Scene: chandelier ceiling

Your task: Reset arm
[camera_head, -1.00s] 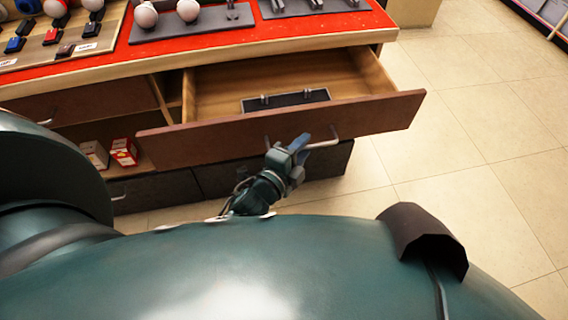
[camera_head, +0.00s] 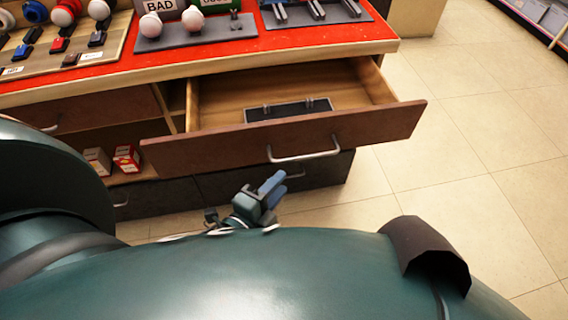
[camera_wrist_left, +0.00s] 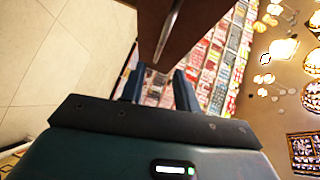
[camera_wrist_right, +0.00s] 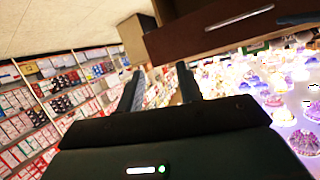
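My left gripper (camera_head: 270,188) is in front of the open drawer (camera_head: 205,153), below its metal handle (camera_head: 304,150) in the head view, and apart from it. In the left wrist view my left gripper (camera_wrist_left: 159,88) has its two fingers apart with nothing between them. The drawer front and handle (camera_wrist_left: 168,32) show beyond the fingertips there. My right gripper (camera_wrist_right: 159,85) is also open and empty in the right wrist view; the head view does not show it.
The drawer sticks out of a red-topped counter (camera_head: 240,46) and holds a dark tray (camera_head: 290,110). White balls and small items stand on top. Small red-and-white boxes (camera_head: 127,158) sit on a lower shelf. Tiled floor (camera_head: 470,150) to the right is clear.

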